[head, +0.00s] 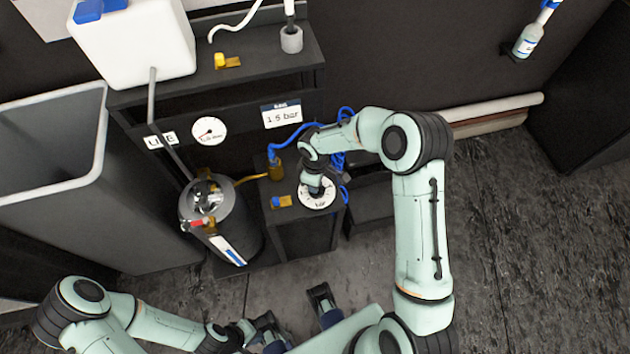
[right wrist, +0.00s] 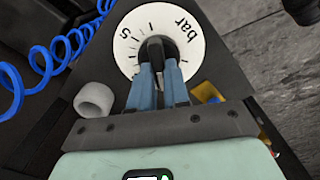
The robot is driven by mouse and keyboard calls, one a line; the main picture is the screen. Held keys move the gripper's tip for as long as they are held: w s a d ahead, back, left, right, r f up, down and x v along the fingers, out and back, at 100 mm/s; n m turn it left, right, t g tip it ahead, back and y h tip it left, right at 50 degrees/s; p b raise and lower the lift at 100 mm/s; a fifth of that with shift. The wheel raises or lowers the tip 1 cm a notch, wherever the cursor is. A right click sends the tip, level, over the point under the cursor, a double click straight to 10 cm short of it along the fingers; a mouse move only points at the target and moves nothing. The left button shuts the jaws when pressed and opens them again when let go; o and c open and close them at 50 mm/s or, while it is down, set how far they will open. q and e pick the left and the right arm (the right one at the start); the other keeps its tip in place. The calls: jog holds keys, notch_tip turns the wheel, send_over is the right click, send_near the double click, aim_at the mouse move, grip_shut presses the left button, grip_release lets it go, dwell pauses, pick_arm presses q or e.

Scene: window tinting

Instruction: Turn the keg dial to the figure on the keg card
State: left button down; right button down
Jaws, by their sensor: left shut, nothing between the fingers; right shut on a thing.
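The keg card (head: 282,115) reads "1.5 bar" and hangs on the front of the shelf. The keg dial, a white round face marked "bar" (head: 317,198), sits on top of a dark stand. It also shows in the right wrist view (right wrist: 187,57), with a black knob (right wrist: 154,47) at its middle. My right gripper (right wrist: 160,76) is shut on the knob from above; it partly covers the dial in the head view (head: 315,183). The exact setting is not readable. My left gripper (head: 263,332) is shut and empty, low in the head view, away from the dial.
A round gauge (head: 209,131) with a red needle is on the shelf front. The metal keg (head: 232,225) stands left of the dial stand. A blue coiled hose (head: 285,139) runs behind the dial. A grey bin (head: 60,185) is at left. Open floor lies at right.

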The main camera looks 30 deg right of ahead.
jog(key=shift+n, duration=0.5)
jog(key=c, duration=1.1)
grip_release()
notch_tip(320, 180, up, 14)
jog(key=p, duration=0.1)
jog(key=shift+f, duration=0.25)
